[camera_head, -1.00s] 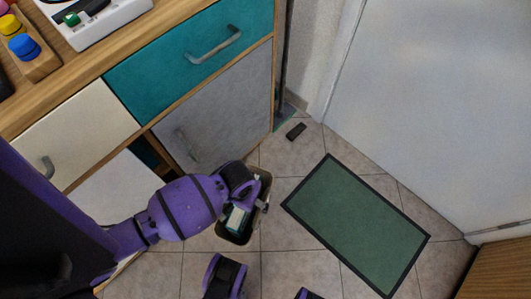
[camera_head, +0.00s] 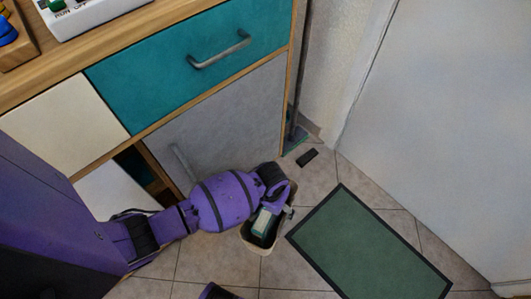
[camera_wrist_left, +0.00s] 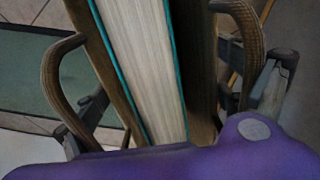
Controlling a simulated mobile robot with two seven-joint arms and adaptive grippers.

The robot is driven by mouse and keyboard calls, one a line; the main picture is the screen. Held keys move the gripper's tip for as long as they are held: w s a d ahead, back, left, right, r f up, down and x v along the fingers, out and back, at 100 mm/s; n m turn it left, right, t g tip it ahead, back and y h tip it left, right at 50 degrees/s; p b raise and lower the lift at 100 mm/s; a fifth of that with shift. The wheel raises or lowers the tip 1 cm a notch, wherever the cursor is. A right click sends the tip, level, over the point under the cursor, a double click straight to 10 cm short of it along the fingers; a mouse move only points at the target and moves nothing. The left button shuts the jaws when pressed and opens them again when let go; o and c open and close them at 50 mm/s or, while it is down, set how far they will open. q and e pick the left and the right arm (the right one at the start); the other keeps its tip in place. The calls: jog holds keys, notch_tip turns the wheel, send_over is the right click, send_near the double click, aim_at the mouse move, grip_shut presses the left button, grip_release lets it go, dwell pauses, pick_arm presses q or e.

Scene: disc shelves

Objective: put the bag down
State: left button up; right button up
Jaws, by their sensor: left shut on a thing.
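The bag (camera_head: 261,247) is an open-topped, dark container with a pale rim, low down in front of the cabinet, left of the green mat. A book (camera_head: 262,224) with pale pages stands in it. In the left wrist view the book (camera_wrist_left: 145,65) shows teal cover edges between the bag's brown walls (camera_wrist_left: 203,75), with a curved brown handle (camera_wrist_left: 52,85) on each side. My left gripper (camera_head: 284,206) is shut on the bag at its upper edge. The exact grip is partly hidden by my wrist. Whether the bag's bottom touches the floor I cannot tell.
The green mat (camera_head: 365,240) with a dark border lies on the tiled floor. A small dark object (camera_head: 307,157) lies near the cabinet's corner, beside a standing pole (camera_head: 300,90). A cabinet (camera_head: 225,120) is close behind my arm; a pale door (camera_head: 450,120) is at the right.

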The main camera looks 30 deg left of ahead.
pick_arm(q)
jog(key=f+b, duration=0.1)
jog(key=f, duration=0.1)
jog(key=w+f+b, duration=0.1)
jog(key=f, duration=0.1)
jog(key=shift+w+d, duration=0.1)
jog(key=shift+w, duration=0.05)
jog(key=shift+f, duration=0.15)
jog(key=o, duration=1.6)
